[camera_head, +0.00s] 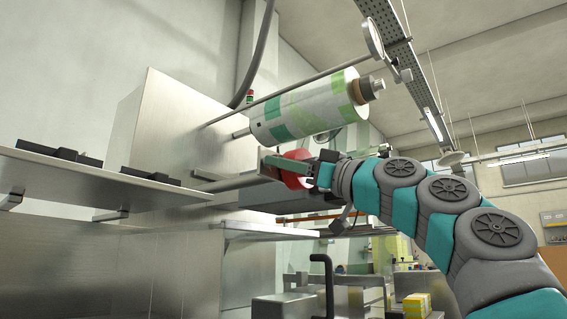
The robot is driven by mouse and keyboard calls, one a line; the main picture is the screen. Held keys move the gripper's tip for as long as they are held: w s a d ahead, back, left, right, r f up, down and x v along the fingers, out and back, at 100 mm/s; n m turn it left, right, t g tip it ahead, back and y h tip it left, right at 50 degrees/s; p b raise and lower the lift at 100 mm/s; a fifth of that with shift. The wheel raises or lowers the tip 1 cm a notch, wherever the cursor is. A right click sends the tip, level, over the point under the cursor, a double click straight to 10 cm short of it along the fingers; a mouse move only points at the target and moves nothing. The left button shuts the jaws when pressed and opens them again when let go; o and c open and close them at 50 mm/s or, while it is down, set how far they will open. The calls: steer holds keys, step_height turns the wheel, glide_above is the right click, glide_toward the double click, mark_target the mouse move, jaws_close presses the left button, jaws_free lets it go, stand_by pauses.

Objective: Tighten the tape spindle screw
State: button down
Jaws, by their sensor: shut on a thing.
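My gripper (316,171) is at the middle of the view, at the end of my teal and grey arm that comes in from the lower right. It is shut at the near end of a red tape roll (291,170). The spindle screw itself is hidden behind the gripper, and the contact is too small to see clearly. The roll sits below the large film roll and in front of the steel machine housing.
A large white and green film roll (312,105) hangs on a shaft just above my gripper. A steel shelf (95,175) with dark blocks juts out at left. A steel ledge (270,230) lies below. A perforated beam (407,60) runs overhead.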

steer(key=shift+s+d+r, duration=0.1)
steer(key=shift+m+t, duration=0.3)
steer(key=shift+m, duration=0.1)
steer(key=shift+s+a+r+m+t+h+p, duration=0.1)
steer(key=shift+m+t+h+p, duration=0.55)
steer(key=shift+m+h, duration=2.25)
steer(key=shift+s+a+r+m+t+h+p, duration=0.15)
steer(key=shift+m+t+h+p, duration=0.5)
steer(key=shift+m, duration=4.7)
steer(key=shift+s+a+r+m+t+h+p, duration=0.15)
steer(key=shift+m+h+p, duration=1.1)
steer(key=shift+m, duration=2.9)
steer(key=shift+w+m+g+h, duration=0.15)
steer(key=shift+m+g+h, duration=0.2)
steer(key=shift+m, duration=0.35)
